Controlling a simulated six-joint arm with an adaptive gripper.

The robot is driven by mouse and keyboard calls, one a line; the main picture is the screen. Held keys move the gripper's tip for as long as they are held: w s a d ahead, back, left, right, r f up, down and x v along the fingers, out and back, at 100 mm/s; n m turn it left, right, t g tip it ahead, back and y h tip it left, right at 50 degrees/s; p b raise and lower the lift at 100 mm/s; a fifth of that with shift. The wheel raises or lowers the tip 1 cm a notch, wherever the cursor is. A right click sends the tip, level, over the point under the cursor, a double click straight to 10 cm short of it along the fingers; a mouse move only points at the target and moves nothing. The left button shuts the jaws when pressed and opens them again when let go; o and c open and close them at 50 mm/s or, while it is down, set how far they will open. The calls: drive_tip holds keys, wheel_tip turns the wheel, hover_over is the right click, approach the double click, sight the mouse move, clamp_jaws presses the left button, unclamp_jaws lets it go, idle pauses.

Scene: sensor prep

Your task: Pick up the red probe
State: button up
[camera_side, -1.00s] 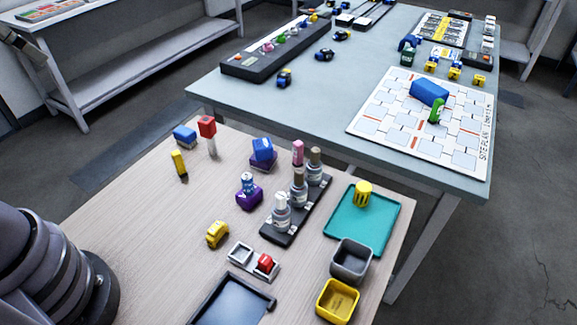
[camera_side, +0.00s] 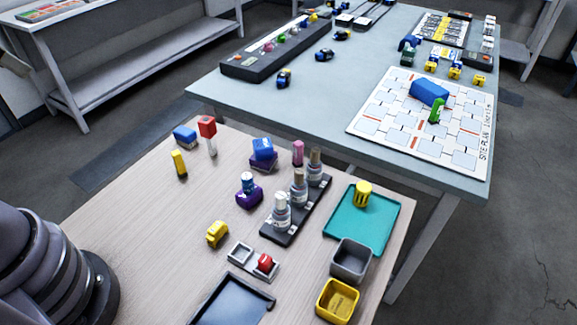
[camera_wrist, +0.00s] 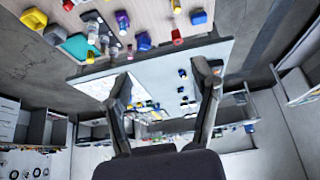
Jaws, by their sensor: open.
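The red probe, with a block-shaped red head and a pale thin shaft, stands upright near the far left edge of the wooden table in the side view (camera_side: 207,127). In the wrist view a red head that appears to be the probe's shows at the upper middle (camera_wrist: 177,37). My gripper (camera_wrist: 163,79) is open and empty in the wrist view, its two dark fingers apart. It is clear of the probe, which lies beyond the fingertips in that picture. The fingers are not clearly visible in the side view.
A blue block (camera_side: 185,134) and a yellow upright piece (camera_side: 179,164) stand close to the probe. A blue piece on a purple stand (camera_side: 263,153) is to its right. A bottle rack (camera_side: 283,236), teal tray (camera_side: 343,228) and grey bin (camera_side: 351,261) stand further right.

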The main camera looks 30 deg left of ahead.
drive_tip(key=shift+c, duration=1.3)
